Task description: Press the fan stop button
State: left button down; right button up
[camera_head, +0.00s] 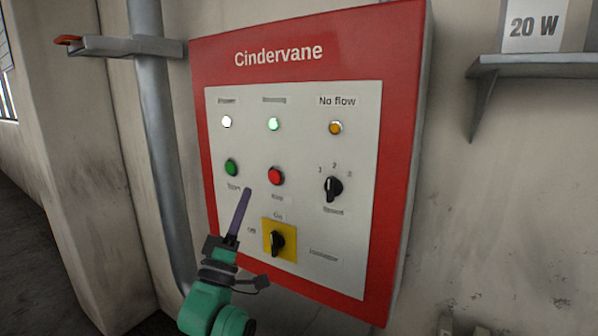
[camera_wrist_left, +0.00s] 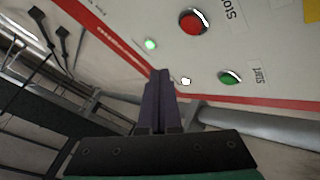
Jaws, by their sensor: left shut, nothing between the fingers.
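The red stop button (camera_head: 276,176) sits in the middle row of the white panel on the red Cindervane box (camera_head: 396,150). It also shows in the left wrist view (camera_wrist_left: 191,23), above and right of my fingers. The green start button (camera_head: 231,168) is to its left, and it shows in the left wrist view too (camera_wrist_left: 230,78). My left gripper (camera_head: 247,190) is shut and empty. In the head view its tip appears below and between the two buttons. A gap to the panel cannot be judged exactly. My right gripper is not in view.
A yellow rotary switch (camera_head: 266,225) lies below the stop button. A black speed selector (camera_head: 332,188) is to the right. White (camera_head: 227,122), green (camera_head: 273,124) and amber (camera_head: 335,128) lamps line the top. A grey pipe (camera_head: 163,130) runs left of the box; a shelf (camera_head: 530,66) is at right.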

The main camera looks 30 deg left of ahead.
aim_at(274, 171)
pick_arm(q)
jog(key=shift+w+a+r, duration=0.15)
jog(key=shift+w, duration=1.75)
jog(key=shift+w+a+r, duration=0.1)
jog(key=shift+w+a, duration=0.05)
jog(key=shift+w, duration=1.75)
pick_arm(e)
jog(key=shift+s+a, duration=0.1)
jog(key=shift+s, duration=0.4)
pick_arm(q)
jog(key=shift+w, duration=0.4)
jog(key=shift+w, duration=0.4)
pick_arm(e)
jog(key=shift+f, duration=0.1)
pick_arm(q)
jog(key=shift+s, duration=0.85)
